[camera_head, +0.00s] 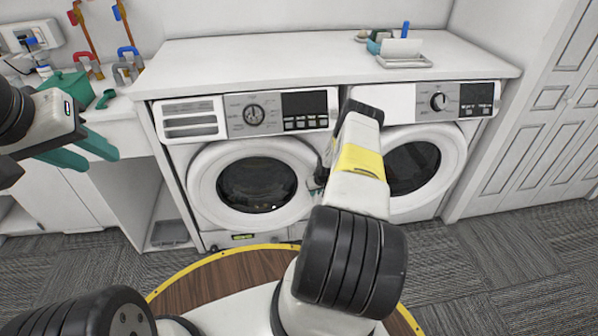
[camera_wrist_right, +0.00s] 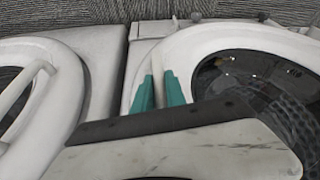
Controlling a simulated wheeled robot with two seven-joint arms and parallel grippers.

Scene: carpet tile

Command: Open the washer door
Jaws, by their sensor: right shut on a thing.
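The left washer (camera_head: 205,125) has a round white door (camera_head: 205,185) with dark glass, and the door looks closed against the front. A second washer (camera_head: 385,98) with a similar door (camera_head: 455,150) stands to its right. In the right wrist view, my right gripper (camera_wrist_right: 158,80) has its two teal fingers closed on a pale handle (camera_wrist_right: 157,62) at the rim of a door with dark glass (camera_wrist_right: 250,85). In the head view, my right arm hides most of that gripper at the left washer's right door edge. My left gripper (camera_head: 98,160) is open and empty at the far left.
A white countertop (camera_head: 260,55) covers both washers and carries a small tray (camera_head: 405,62). A sink unit with taps (camera_head: 128,65) and a teal container (camera_head: 65,88) is at left. White panelled doors (camera_head: 545,130) stand at right. Grey carpet (camera_head: 470,265) lies clear in front.

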